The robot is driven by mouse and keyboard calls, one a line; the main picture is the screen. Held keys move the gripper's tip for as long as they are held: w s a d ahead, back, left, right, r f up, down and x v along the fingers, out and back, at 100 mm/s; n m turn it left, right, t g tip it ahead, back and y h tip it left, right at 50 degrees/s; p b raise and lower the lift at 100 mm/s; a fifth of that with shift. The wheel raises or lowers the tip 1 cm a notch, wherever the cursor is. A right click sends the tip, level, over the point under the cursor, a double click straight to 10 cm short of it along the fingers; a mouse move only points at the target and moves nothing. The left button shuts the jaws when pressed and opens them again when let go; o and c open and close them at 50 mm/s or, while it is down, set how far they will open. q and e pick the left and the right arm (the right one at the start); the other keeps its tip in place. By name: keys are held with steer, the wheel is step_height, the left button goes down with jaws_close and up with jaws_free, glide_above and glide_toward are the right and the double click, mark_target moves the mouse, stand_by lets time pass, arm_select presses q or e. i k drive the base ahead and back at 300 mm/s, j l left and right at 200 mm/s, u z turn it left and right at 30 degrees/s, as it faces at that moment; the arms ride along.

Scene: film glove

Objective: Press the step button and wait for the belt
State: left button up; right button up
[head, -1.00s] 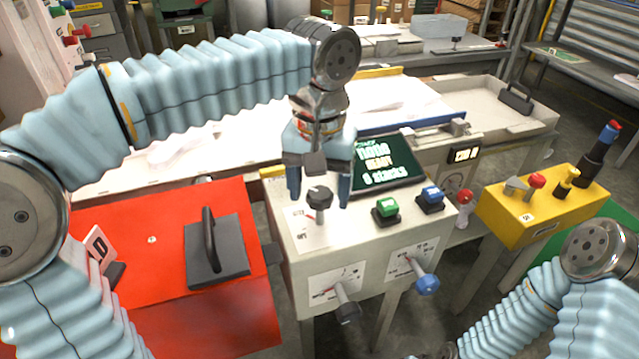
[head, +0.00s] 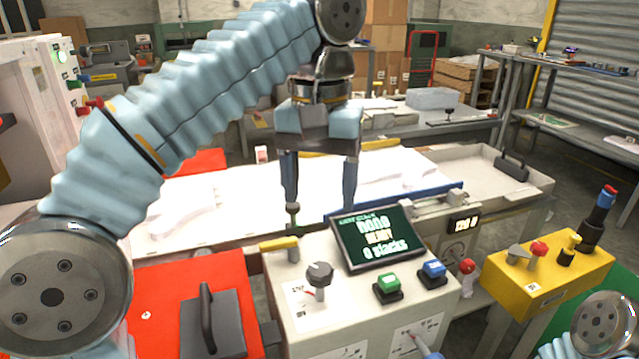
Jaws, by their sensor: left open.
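A grey control console (head: 365,305) stands in front of me. Its top carries a green button (head: 388,284), a blue button (head: 433,271) and a dark rotary knob (head: 319,272). I cannot read which button is the step one. My left gripper (head: 320,202) is open and empty, fingers pointing down. It hangs above the back left of the console, left of the screen and apart from both buttons. The white belt surface (head: 245,200) lies behind the console.
A red panel (head: 165,285) with a dark handled block (head: 212,325) is at the left. A yellow box (head: 545,275) with levers stands at the right. A yellow-handled lever (head: 280,244) rises at the console's back left. A blue rail (head: 400,200) runs behind the screen.

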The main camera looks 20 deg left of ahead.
mark_target(389, 282)
steer(key=k, duration=1)
